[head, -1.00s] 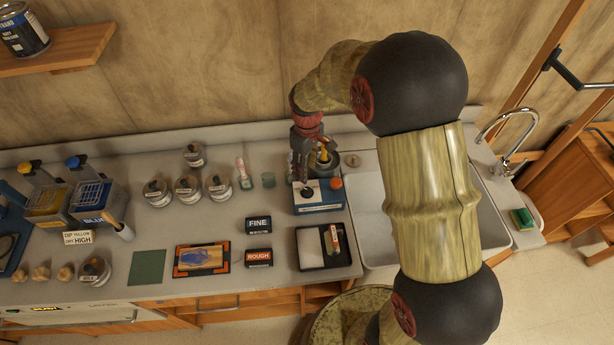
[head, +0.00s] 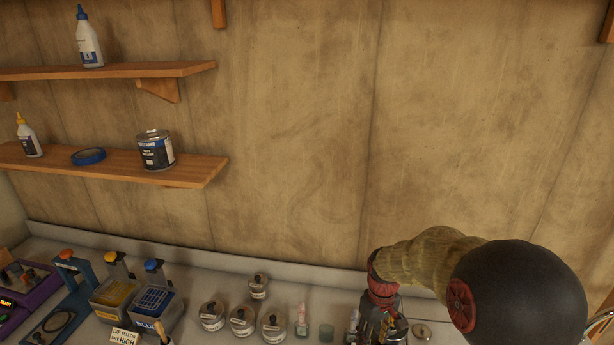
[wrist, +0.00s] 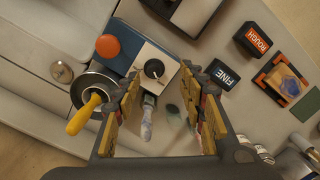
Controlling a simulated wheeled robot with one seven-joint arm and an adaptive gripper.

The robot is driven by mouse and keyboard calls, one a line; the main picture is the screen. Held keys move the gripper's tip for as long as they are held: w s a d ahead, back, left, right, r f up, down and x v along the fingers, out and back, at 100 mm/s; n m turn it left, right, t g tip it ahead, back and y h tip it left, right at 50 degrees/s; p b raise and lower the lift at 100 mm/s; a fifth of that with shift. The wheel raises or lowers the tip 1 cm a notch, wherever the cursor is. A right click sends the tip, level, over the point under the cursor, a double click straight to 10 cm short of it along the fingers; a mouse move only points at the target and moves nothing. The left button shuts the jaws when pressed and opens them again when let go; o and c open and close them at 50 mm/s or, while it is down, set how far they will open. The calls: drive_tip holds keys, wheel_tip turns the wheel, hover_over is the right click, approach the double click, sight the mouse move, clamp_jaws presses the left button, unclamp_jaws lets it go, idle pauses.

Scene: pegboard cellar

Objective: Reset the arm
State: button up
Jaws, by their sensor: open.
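My gripper (wrist: 172,88) is open and empty in the wrist view, its two fingers spread and pointing down above the bench. Between and beyond the fingers is a blue-and-white box with a black knob (wrist: 154,69). A metal pot with a yellow-handled tool (wrist: 87,114) is beside the left finger; I cannot tell whether they touch. In the head view my gripper (head: 380,318) is near the bottom edge, its fingertips partly cut off. My arm bends in from the lower right.
Shelves (head: 120,164) hold bottles and a can. FINE (wrist: 222,74) and ROUGH (wrist: 256,41) blocks lie on the bench. The wall right of the shelves is bare.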

drive_tip(key=s+r+m+t+b, duration=0.2)
drive_tip(key=s+r+b, duration=0.3)
drive_tip(key=s, duration=0.6)
drive_tip(key=s+r+m+t+b, duration=0.3)
drive_tip(key=s+r+b, duration=0.3)
drive_tip(key=s, duration=0.6)
drive_tip(key=shift+t+b, duration=0.6)
drive_tip(key=shift+b, duration=0.5)
